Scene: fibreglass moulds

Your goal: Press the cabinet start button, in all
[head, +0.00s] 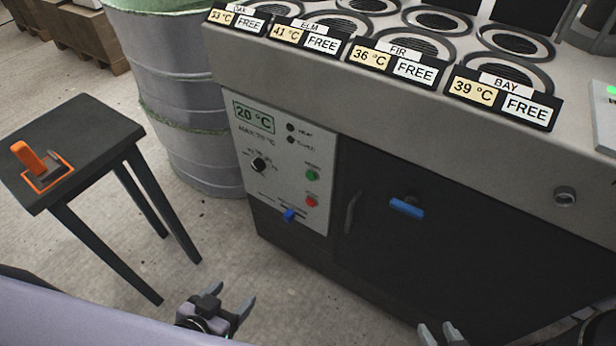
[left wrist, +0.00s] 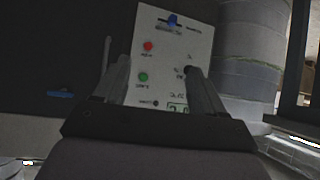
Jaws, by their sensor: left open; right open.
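The control panel (head: 280,165) is a pale plate on the dark cabinet front, with a green button (head: 312,175) above a red button (head: 312,201). Their labels are too small to read surely. In the left wrist view the panel appears upside down, with the green button (left wrist: 143,77) below the red button (left wrist: 148,46). My left gripper (head: 232,298) is open and empty, low in front of the cabinet and apart from the panel. Its fingers (left wrist: 157,68) frame the panel in the wrist view. My right gripper (head: 440,334) is open at the bottom edge, partly cut off.
The panel also has a 20 °C display (head: 253,117), a black knob (head: 260,165), two dark lamps and a blue slider (head: 289,215). A blue handle (head: 407,208) is on the cabinet door.

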